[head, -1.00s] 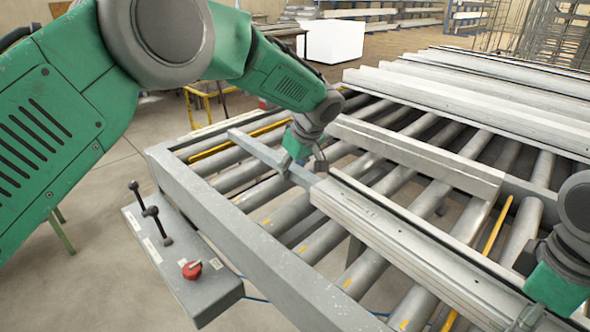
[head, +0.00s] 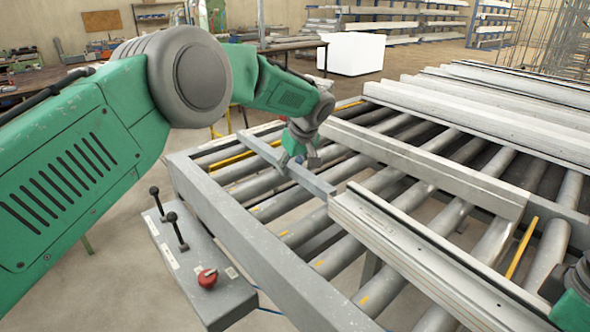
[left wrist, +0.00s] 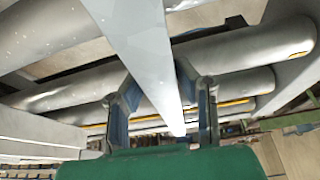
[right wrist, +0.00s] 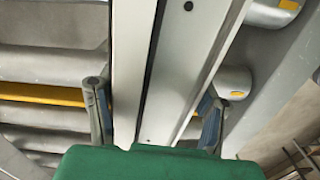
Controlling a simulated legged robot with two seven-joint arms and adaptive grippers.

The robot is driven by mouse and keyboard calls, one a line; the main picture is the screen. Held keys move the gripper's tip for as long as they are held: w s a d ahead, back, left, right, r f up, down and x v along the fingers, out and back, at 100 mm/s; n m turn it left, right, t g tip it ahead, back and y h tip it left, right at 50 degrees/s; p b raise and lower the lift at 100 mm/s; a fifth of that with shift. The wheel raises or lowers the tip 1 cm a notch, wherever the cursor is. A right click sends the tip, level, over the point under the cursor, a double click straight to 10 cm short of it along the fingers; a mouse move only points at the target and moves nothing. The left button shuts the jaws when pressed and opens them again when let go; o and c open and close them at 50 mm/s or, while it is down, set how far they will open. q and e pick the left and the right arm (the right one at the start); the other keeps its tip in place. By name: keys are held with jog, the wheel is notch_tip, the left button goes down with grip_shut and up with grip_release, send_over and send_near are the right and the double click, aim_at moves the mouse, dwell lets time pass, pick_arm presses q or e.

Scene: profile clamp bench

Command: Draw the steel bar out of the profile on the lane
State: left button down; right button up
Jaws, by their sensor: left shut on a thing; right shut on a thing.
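The steel bar (head: 262,151) is a long, narrow grey bar lying across the rollers. Its lower right end meets the near end of the profile (head: 425,262); whether any of it is still inside is unclear. In the left wrist view the bar (left wrist: 145,50) runs between the fingers (left wrist: 163,103). The profile is a pale, grooved length on the lane. In the right wrist view my right gripper (right wrist: 155,115) is shut on the profile (right wrist: 178,70), one finger on each side. In the head view only its edge shows.
A grey frame rail (head: 250,235) edges the roller lane (head: 340,255). A control box (head: 200,270) with levers and a red knob sits outside it. A second grey beam (head: 430,165) lies close behind the bar and profile. More long profiles (head: 490,115) lie farther back.

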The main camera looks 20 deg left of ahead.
pick_arm(q)
jog(key=c, duration=1.1)
grip_release()
jog(key=shift+c, duration=0.2)
jog(key=v, duration=1.2)
jog(key=shift+w, duration=0.1)
pick_arm(e)
jog(key=o, duration=1.8)
jog(key=shift+c, duration=0.2)
jog(key=shift+r, duration=0.1)
